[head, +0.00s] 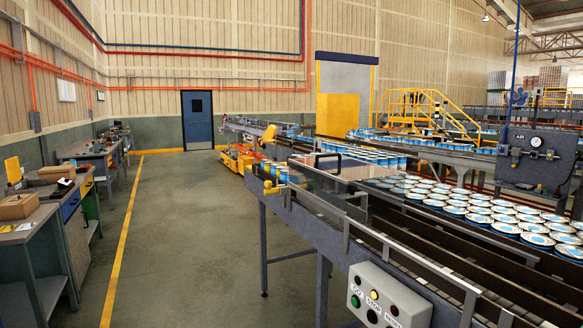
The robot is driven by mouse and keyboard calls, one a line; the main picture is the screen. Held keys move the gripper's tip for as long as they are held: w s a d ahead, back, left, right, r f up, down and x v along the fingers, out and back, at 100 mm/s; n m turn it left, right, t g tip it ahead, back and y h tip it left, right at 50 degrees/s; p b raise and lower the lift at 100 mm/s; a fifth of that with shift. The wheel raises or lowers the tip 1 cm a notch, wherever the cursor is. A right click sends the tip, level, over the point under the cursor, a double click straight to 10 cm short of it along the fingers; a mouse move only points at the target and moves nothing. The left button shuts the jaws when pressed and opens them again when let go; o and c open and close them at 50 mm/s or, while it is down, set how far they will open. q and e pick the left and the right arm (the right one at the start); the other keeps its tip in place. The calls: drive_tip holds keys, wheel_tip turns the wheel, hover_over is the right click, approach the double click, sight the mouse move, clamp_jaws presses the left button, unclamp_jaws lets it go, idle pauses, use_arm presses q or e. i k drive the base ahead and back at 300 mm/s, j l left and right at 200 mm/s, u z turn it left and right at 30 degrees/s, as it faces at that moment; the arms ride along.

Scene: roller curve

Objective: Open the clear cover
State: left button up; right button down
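The clear cover (345,173) appears to be a see-through panel over the near conveyor, just right of the picture's middle. It is faint, and its edges and whether it is fully shut are hard to make out. A dark arched handle (327,156) stands at its place on the conveyor. Blue and white cans show around and behind it. Neither of my grippers is in view.
The near conveyor (400,232) carries rows of cans (480,208) and has a button box (388,298) on its front side. A gauge panel (537,155) stands at right. Workbenches (30,225) line the left wall. The floor (185,235) between is clear.

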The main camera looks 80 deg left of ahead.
sight(344, 169)
drive_tip(key=j+u, duration=0.1)
drive_tip(key=u, duration=2.25)
drive_tip(key=i+j, duration=0.65)
drive_tip(key=j, duration=0.15)
drive_tip(key=i+j, duration=0.6)
drive_tip(key=j, duration=0.15)
